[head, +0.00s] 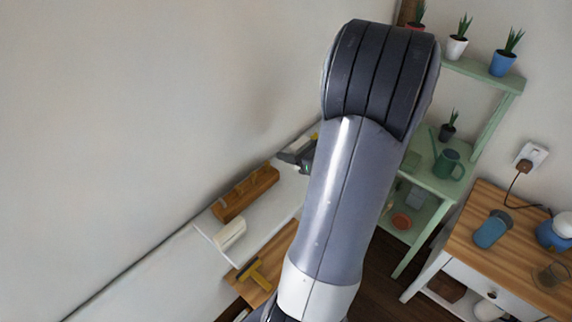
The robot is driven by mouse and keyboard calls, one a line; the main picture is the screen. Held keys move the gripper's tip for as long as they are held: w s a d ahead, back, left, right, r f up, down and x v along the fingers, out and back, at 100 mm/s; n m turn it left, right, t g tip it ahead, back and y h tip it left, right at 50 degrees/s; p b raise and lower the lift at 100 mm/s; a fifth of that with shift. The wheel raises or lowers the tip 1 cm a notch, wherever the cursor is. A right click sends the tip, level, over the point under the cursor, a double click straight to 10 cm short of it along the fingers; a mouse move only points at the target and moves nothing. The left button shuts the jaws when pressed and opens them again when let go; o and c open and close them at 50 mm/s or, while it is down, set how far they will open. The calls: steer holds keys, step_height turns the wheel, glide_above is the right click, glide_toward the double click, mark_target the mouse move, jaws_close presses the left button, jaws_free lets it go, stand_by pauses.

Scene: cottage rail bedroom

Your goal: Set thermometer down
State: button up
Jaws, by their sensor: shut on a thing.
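My gripper (297,154) shows in the head view just left of my arm, over the far part of a white ledge (209,226) along the wall. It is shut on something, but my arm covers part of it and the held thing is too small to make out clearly. I cannot make out the thermometer's shape anywhere else in view. Whether the held thing touches the ledge cannot be told.
A wooden block (245,195) and a white roll-like object (230,235) lie on the ledge. A yellow-handled tool (253,272) lies lower on wood. Right are a green shelf (437,178) with potted plants and a wooden-topped cabinet (475,246) with blue items.

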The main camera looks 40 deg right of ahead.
mark_target(294, 183)
step_height(294, 183, down, 10)
steer(key=shift+r, duration=0.15)
stand_by(0.4)
steer(key=shift+b, duration=0.4)
steer(key=o, duration=1)
steer(key=shift+r+p, duration=0.15)
steer(key=shift+p, duration=0.2)
steer(key=v, duration=1.2)
steer(key=shift+b, duration=0.4)
